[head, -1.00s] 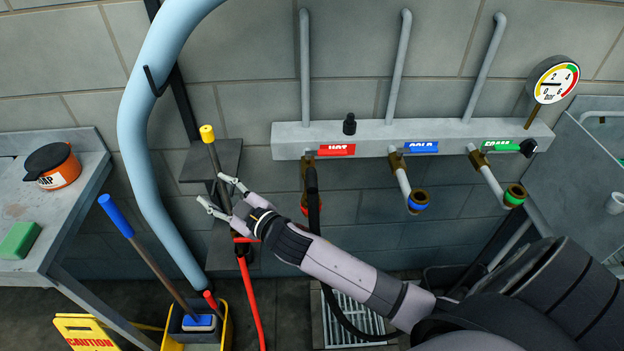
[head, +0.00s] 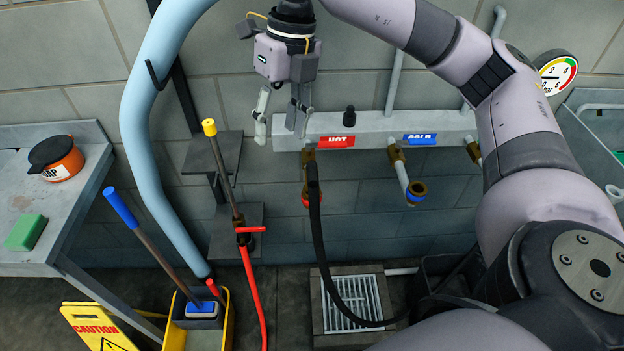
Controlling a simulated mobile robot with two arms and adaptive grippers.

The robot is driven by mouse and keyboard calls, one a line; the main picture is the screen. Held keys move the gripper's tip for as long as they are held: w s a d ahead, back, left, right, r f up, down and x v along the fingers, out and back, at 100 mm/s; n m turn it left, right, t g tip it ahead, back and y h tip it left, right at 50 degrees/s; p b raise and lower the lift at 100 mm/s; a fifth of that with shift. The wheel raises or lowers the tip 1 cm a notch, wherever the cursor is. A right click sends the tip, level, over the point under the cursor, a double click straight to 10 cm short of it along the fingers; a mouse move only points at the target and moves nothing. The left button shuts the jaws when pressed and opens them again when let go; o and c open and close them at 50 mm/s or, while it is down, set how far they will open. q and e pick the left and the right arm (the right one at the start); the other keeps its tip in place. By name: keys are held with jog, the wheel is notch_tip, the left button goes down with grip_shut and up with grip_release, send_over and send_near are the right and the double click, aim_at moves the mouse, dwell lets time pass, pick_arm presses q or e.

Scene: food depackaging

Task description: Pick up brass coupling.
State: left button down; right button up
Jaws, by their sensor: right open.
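A small dark brass coupling (head: 242,238) appears to sit at the foot of the yellow-capped lance (head: 222,165), where a red hose (head: 253,290) starts; its detail is too small to be sure. Other brass fittings show on the water taps, including the cold outlet (head: 416,188) with its blue ring. My right gripper (head: 279,134) points down, open and empty, in front of the wall and the left end of the manifold. In the picture it is above and right of the coupling, apart from it. My left gripper is not in view.
A grey manifold (head: 375,124) runs along the wall, with a black hose (head: 318,230) hanging below. A thick blue pipe (head: 135,120) stands left of the lance. A yellow mop bucket (head: 226,325), caution sign (head: 90,325) and side table (head: 25,262) lie left. A floor grate (head: 352,298) is below.

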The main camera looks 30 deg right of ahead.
notch_tip(320, 180, up, 2)
jog(key=m+h, duration=0.1)
jog(key=h, duration=0.1)
send_over(313, 162)
jog(key=shift+m, duration=0.3)
notch_tip(313, 162, down, 11)
jog(key=shift+s+f, duration=0.1)
jog(key=shift+f, duration=0.1)
notch_tip(313, 162, down, 5)
jog(key=p, duration=0.2)
jog(key=shift+r+p, duration=0.1)
jog(key=shift+p, duration=0.25)
jog(key=shift+f, duration=0.4)
jog(key=shift+c, duration=0.2)
grip_shut()
